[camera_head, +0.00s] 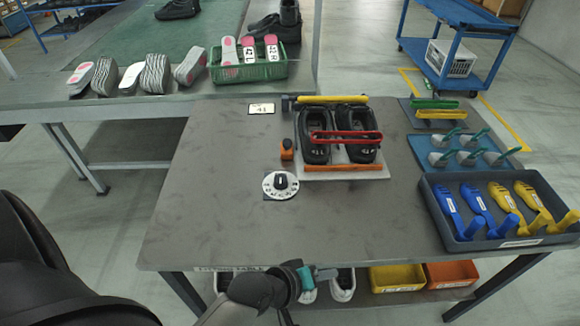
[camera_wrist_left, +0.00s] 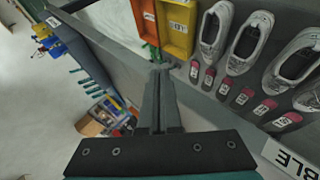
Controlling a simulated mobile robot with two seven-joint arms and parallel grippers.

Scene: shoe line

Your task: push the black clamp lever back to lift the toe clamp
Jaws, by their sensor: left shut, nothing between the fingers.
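A fixture (camera_head: 383,174) on the table holds two black shoes (camera_head: 315,151) side by side. A red clamp bar (camera_head: 345,135) lies across the shoes. A small upright black lever (camera_head: 286,143) stands on an orange block at the fixture's left side. My left gripper (camera_head: 328,273) is at the table's front edge, well below and apart from the lever in the picture. In the left wrist view its fingers (camera_wrist_left: 160,72) are together and empty; the clamp and lever are not in that view. My right gripper is not in view.
A white dial (camera_head: 280,185) sits in front of the lever. A grey tray of blue and yellow shoe forms (camera_head: 435,211) is at the right. White shoes and yellow and orange bins (camera_head: 397,276) are below the table. The table's left and front middle are clear.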

